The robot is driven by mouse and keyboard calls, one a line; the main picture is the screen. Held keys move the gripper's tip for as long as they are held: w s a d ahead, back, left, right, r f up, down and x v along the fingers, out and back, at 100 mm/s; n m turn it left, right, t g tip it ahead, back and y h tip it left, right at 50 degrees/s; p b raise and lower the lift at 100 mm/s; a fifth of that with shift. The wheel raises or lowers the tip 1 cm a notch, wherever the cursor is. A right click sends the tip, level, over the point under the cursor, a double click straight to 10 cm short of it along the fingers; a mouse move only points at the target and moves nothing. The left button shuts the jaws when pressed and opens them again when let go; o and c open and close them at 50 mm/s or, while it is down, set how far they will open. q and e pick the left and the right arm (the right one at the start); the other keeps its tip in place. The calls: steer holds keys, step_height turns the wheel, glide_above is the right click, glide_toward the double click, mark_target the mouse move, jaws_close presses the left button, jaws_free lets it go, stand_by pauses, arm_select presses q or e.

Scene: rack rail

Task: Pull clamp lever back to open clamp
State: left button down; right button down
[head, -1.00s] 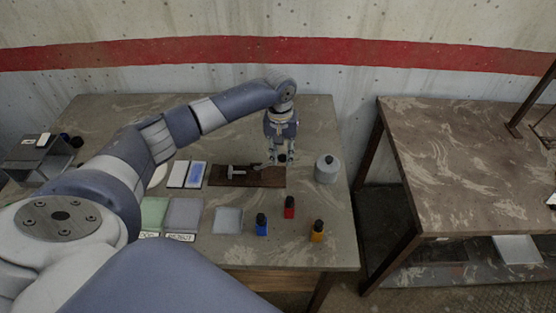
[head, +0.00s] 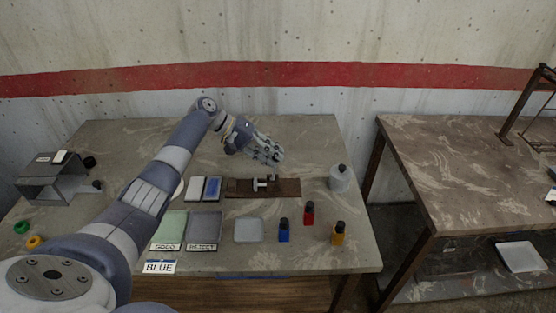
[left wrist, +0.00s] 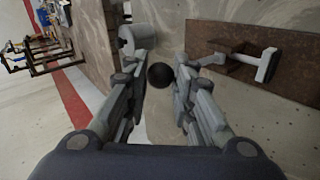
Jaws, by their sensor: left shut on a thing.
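The clamp (head: 262,184) is a grey metal piece on a dark brown board (head: 238,187) on the table. In the left wrist view the board (left wrist: 225,30) lies at the right, with a grey T-shaped clamp arm (left wrist: 267,66) standing out from it. My left gripper (head: 274,157) is tilted, fingers pointing right and down, behind and above the board. It is shut on the clamp lever, whose round black knob (left wrist: 160,76) shows between the fingertips in the left wrist view. My right gripper is out of view.
A grey canister (head: 340,180) stands right of the board. Green (head: 170,227) and grey (head: 205,226) trays lie front left. The table behind the gripper is clear.

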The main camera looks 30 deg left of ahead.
arm_select(q)
steer(key=shift+s+a+f+t+h+b, duration=0.15)
steer(key=shift+s+a+t+h+b, duration=0.25)
steer(key=shift+a+h+b, duration=0.25)
steer(key=c, duration=1.5)
jaws_free()
steer(key=shift+o, duration=0.8)
steer(key=shift+w+f, duration=0.1)
steer(key=shift+w, duration=0.1)
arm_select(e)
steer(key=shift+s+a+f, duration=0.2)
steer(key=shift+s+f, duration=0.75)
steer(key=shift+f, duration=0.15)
arm_select(q)
steer(key=v, duration=1.2)
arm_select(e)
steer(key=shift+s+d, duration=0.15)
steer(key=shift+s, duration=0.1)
